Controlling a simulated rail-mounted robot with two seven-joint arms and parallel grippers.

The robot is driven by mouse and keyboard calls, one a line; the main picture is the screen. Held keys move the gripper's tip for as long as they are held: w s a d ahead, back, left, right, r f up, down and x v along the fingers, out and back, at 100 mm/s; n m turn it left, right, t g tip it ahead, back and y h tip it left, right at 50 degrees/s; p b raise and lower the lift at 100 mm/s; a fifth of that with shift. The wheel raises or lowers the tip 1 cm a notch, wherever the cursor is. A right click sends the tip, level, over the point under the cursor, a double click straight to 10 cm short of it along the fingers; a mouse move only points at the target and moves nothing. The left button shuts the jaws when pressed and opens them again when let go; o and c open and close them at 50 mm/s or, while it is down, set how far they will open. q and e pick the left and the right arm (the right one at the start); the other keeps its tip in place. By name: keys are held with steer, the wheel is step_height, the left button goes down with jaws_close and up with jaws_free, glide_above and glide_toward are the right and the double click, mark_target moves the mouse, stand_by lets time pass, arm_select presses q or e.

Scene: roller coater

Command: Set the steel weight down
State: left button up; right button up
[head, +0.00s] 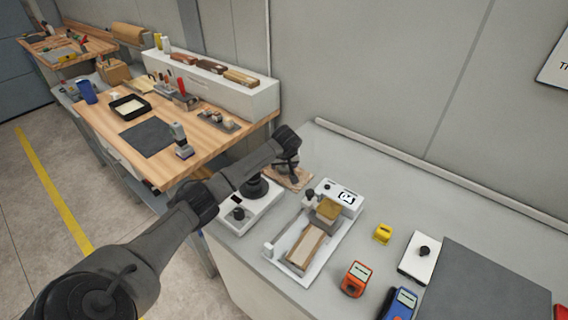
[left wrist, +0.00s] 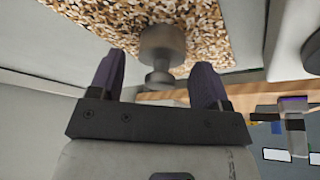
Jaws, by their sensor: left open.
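The steel weight (left wrist: 162,45) is a grey cylinder with a narrower neck and knob. In the left wrist view it appears to rest on a speckled cork board (left wrist: 95,12). My left gripper (left wrist: 158,78) is open, with one finger on each side of the knob and visible gaps between. In the head view my left gripper (head: 287,168) is low over the cork board (head: 298,180) near the bench's left back edge, and it largely hides the weight. My right gripper is not in view.
A white device with a black knob (head: 238,213) stands just in front of the board. The roller coater (head: 345,200) with a wooden block is to the right. An orange device (head: 356,279), a yellow item (head: 383,234) and a dark mat (head: 490,285) lie farther right. The bench behind is clear.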

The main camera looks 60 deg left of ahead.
arm_select(q)
steer(key=shift+r, duration=0.15)
steer(key=p+v, duration=0.1)
steer(key=v, duration=1.1)
steer(key=shift+p, duration=0.35)
